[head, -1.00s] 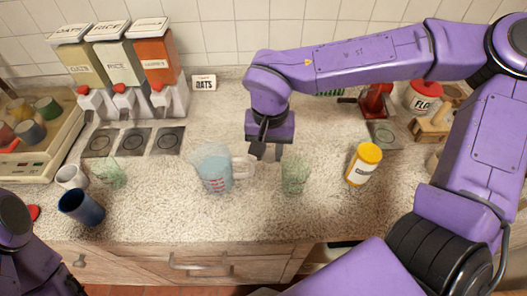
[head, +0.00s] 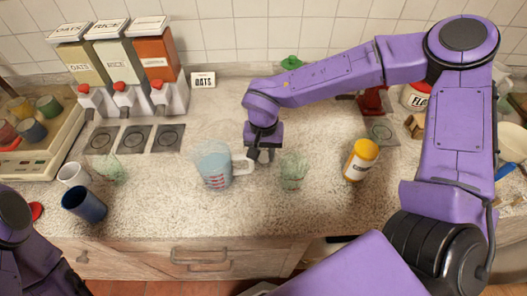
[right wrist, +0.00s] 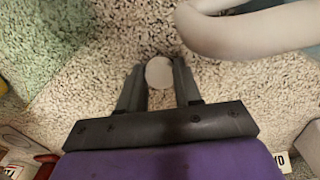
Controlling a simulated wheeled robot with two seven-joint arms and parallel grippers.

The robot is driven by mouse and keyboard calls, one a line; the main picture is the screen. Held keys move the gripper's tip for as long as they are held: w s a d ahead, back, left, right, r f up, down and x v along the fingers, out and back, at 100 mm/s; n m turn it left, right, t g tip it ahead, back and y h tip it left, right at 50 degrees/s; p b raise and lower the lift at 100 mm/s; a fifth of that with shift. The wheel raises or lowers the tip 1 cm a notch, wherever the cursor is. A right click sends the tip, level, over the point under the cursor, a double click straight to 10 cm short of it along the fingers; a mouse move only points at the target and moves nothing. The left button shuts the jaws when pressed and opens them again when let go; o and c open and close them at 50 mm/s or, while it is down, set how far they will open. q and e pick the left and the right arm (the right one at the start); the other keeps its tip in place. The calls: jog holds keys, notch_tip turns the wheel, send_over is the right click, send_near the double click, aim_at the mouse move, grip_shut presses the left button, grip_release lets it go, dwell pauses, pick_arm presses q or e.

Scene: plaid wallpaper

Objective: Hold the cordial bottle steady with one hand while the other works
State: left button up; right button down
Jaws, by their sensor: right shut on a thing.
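No bottle in view can be told for sure as the cordial bottle. My right gripper (head: 262,155) points down over the counter, just right of the clear measuring jug's (head: 214,168) handle. In the right wrist view its fingers (right wrist: 158,90) are shut on a small round pale thing (right wrist: 160,72), seen end-on; I cannot tell what it belongs to. The jug's handle also shows there at upper right (right wrist: 255,30), apart from the fingers.
A pale green glass (head: 292,172) stands right of the jug. A white mug (head: 74,174), a blue cup (head: 84,204) and another green glass (head: 110,169) are at left. Dispensers (head: 128,65) stand at the back left. A green object (head: 290,62) shows behind my arm.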

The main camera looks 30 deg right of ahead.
aim_at(263, 156)
jog(key=c, duration=0.8)
grip_release()
jog(key=shift+f, duration=0.15)
notch_tip(263, 156, up, 12)
jog(key=shift+r, duration=0.2)
